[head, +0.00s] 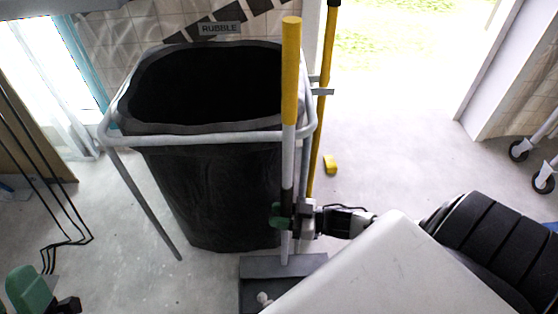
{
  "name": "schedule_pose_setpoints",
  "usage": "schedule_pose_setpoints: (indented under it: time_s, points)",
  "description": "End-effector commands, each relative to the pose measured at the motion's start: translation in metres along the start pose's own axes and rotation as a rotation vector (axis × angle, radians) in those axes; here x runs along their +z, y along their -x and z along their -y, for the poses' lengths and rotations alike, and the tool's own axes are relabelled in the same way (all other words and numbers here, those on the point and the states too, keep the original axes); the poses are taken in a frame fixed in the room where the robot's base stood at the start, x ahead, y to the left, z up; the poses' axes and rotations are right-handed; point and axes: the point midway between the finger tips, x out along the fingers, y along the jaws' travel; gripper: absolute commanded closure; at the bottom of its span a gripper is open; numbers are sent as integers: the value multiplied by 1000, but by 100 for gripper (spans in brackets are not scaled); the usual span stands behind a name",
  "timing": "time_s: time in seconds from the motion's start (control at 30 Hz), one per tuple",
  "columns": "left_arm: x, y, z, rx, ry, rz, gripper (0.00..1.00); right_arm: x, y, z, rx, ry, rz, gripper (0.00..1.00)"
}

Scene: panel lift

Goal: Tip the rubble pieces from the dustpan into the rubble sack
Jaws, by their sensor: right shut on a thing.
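The rubble sack (215,190) is black and hangs open-topped in a grey tube frame (215,139), left of centre. Its inside is dark and I see no pieces in it. The long-handled dustpan has a yellow-topped upright handle (291,70) and a grey pan (285,267) low in front of the sack. Pale rubble pieces (263,299) lie in the pan, partly hidden by my arm cover. My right gripper (285,216) is shut on the lower handle. A green and black part of my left gripper (42,292) shows at the lower left; its jaws are unclear.
A "RUBBLE" sign (219,29) is on the wall behind the sack. A second yellow pole (321,130) stands behind the handle. Wheeled legs (543,180) stand at right. Floor near the doorway is clear.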

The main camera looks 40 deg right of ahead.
Motion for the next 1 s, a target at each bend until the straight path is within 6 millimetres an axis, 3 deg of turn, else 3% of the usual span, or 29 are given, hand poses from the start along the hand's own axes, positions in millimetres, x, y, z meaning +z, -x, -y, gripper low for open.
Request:
schedule_pose_setpoints:
  time_s: [0.47, 1.0]
  points:
    - [33, 0, 5, -10, -15, 278, 57, -14, -1, 0, 0, -13, -2, 100]
    - [68, 17, 12, -25, -29, 605, 57, -26, -1, 0, -1, -27, 0, 100]
